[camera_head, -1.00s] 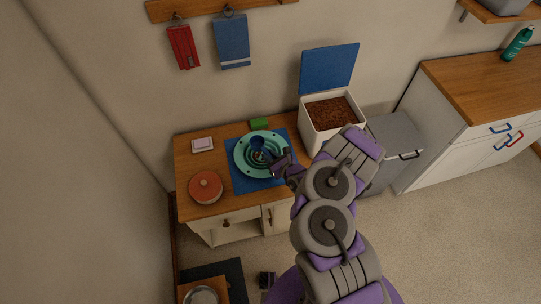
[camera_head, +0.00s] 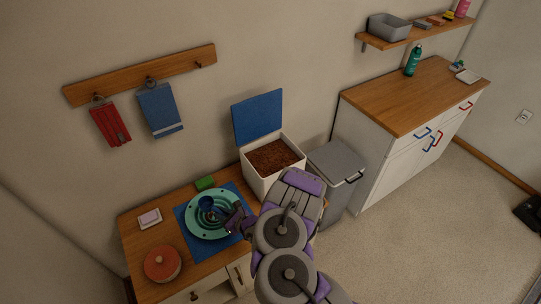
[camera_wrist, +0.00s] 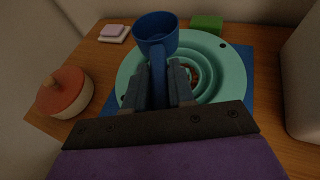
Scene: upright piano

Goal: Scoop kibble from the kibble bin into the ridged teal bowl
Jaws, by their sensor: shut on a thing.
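The ridged teal bowl (camera_head: 203,227) sits on a blue mat (camera_head: 233,190) on the low wooden cabinet; it also shows in the wrist view (camera_wrist: 228,69). A little reddish-brown kibble shows near its middle in the wrist view. My gripper (camera_wrist: 161,88) is shut on the handle of a blue scoop (camera_wrist: 156,32), which is over the bowl. The scoop's inside looks empty, though its bottom is hard to see. In the head view the scoop (camera_head: 206,203) is small and dark over the bowl. The white kibble bin (camera_head: 262,185) stands at the right with its blue lid (camera_head: 257,116) open and brown kibble inside.
A round red-lidded pot (camera_head: 162,263), a pink sponge on a white dish (camera_head: 149,218) and a green block (camera_head: 205,182) stand around the mat. A grey lidded bin (camera_head: 337,160) stands right of the kibble bin. Open floor lies at the right.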

